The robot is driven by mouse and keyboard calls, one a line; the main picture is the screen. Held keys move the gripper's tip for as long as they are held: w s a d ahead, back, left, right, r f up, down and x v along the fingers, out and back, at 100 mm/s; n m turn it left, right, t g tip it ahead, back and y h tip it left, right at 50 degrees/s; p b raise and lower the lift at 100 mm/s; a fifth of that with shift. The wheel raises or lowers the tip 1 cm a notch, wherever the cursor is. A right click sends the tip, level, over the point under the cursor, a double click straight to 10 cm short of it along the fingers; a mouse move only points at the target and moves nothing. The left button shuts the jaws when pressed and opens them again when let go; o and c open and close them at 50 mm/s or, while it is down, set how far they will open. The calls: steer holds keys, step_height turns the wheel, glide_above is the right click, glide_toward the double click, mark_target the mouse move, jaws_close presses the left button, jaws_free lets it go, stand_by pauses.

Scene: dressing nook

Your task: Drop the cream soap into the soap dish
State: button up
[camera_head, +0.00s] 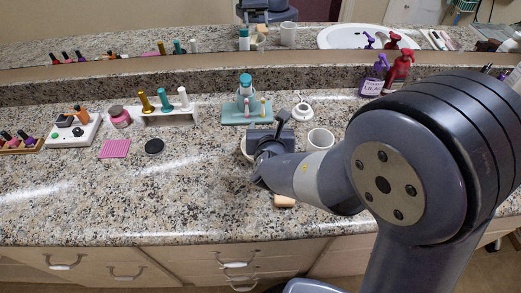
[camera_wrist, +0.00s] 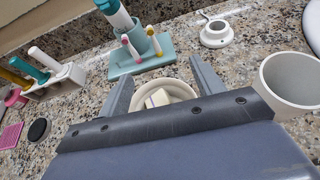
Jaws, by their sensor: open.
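The cream soap (camera_wrist: 157,98) is a small pale block. In the wrist view it appears inside the round off-white soap dish (camera_wrist: 178,87), its lower part hidden by my gripper's body. My gripper (camera_wrist: 160,73) is open, with one finger on each side of the dish and a clear gap between each finger and the soap. In the head view my gripper (camera_head: 266,143) is over the counter and hides most of the dish (camera_head: 245,148); the soap inside cannot be made out there.
A teal toothbrush stand (camera_head: 235,118) is just behind the dish. A white cup (camera_head: 320,139) stands close on the right, with a round white device (camera_head: 302,112) behind it. The front left counter is clear.

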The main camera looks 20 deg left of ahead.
steer(key=p+v, duration=0.1)
steer(key=v, duration=0.9)
steer(key=shift+s+d, duration=0.25)
steer(key=shift+s, duration=0.05)
steer(key=b+x, duration=0.1)
steer(key=x, duration=0.9)
steer(key=shift+w+a, duration=0.15)
steer(key=shift+w, duration=0.05)
step_height(320, 180, up, 5)
steer(key=p, duration=0.3)
steer(key=shift+w+a, duration=0.1)
steer(key=shift+f, duration=0.1)
